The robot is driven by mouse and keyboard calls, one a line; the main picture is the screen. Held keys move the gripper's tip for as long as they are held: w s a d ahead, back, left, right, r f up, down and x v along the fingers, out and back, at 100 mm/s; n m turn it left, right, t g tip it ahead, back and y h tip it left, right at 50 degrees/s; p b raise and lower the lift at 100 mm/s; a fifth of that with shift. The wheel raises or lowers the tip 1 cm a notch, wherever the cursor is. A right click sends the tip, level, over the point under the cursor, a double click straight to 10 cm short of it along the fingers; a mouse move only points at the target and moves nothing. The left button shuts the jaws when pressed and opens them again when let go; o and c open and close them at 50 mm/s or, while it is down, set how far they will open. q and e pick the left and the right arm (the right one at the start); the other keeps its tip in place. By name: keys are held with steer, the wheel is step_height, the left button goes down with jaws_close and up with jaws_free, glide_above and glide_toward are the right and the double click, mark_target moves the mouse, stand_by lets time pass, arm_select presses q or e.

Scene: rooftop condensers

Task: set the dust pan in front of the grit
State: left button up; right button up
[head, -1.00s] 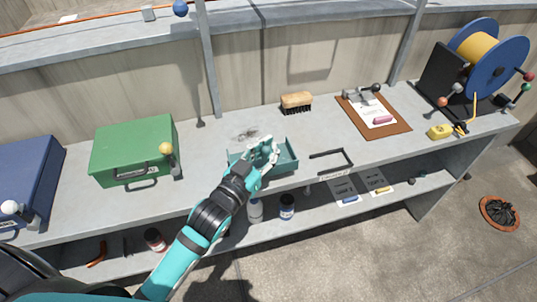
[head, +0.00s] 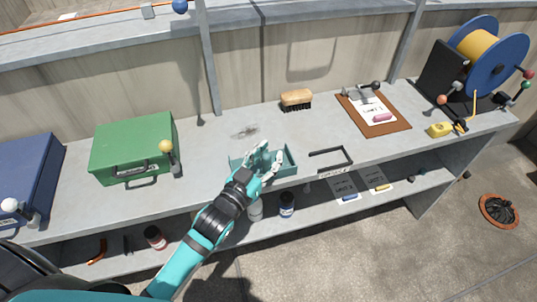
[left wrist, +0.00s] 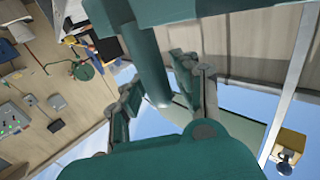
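The dust pan (head: 288,160) is a teal, shallow, open tray on the grey bench top, near its front edge. The grit (head: 245,131) is a small dark smudge on the bench, just behind the pan's left part, with a narrow bare strip between them. My left gripper (head: 266,158) is over the middle of the pan, its pale fingers spread apart, and hides part of it. In the left wrist view the fingers (left wrist: 165,95) also stand apart. A dark teal bar shows between them there; I cannot tell what it belongs to. My right gripper is out of view.
A green case (head: 133,145) stands left, with a blue case (head: 28,178) beyond. A brush (head: 296,99) lies behind the pan. A black handle-shaped bracket (head: 332,157) is close to its right. A clipboard (head: 373,112) and cable reel (head: 485,60) stand further right.

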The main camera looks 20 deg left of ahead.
arm_select(q)
steer(key=shift+r, duration=0.2)
steer(key=shift+s+a+f, duration=0.1)
steer(key=shift+s+f, duration=0.05)
steer(key=shift+s, duration=0.15)
steer(key=b+v, duration=0.1)
steer(key=v, duration=1)
steer(key=shift+s, duration=0.2)
